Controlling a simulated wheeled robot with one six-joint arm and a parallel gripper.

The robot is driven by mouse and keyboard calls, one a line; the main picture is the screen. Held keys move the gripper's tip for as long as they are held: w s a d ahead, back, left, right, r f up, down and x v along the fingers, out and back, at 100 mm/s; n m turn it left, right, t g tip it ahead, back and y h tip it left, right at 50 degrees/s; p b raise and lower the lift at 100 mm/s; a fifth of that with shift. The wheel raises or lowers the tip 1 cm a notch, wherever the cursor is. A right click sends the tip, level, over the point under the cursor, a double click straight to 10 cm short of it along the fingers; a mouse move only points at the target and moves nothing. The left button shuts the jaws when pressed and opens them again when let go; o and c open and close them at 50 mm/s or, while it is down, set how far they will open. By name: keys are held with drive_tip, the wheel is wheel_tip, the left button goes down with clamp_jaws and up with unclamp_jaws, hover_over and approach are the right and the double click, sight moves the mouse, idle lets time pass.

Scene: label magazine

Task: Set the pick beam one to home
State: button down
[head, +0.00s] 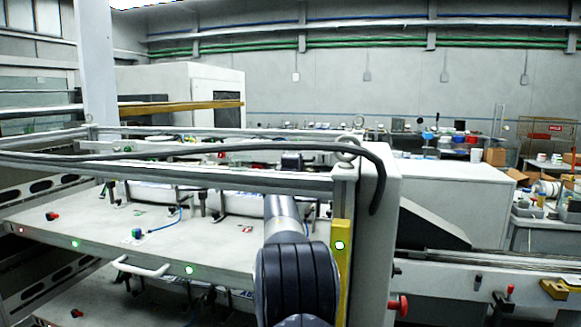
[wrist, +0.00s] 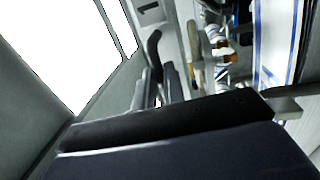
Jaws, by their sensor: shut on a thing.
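In the wrist view, a dark curved lever (wrist: 154,47) stands beside a grey plate marked "1" (wrist: 148,11). My gripper (wrist: 162,84) is shut on this lever, with its grey fingers around the lower part. The fingertips and the lever's base are partly hidden by the dark body of my wrist in front. I cannot tell the lever's exact setting. In the head view my own dark arm covers the place where it reaches into the machine, so neither the gripper nor the lever shows there.
A white shelf (head: 100,230) with a white handle (head: 140,267) and green lights lies left of my arm. A yellow strip (head: 341,275) on the post is close to my arm's right. A red knob (head: 399,307) sticks out further right. A black cable (head: 250,147) crosses above.

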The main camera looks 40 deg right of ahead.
idle(0.3)
drive_tip(key=c, duration=1.5)
unclamp_jaws()
drive_tip(key=shift+d, duration=0.1)
drive_tip(key=shift+b+v, duration=3.05)
drive_tip(key=shift+v, duration=2.35)
drive_tip(key=p+x, duration=0.6)
drive_tip(key=x, duration=0.4)
drive_tip(key=shift+w+d, duration=0.2)
drive_tip(key=shift+d, duration=0.05)
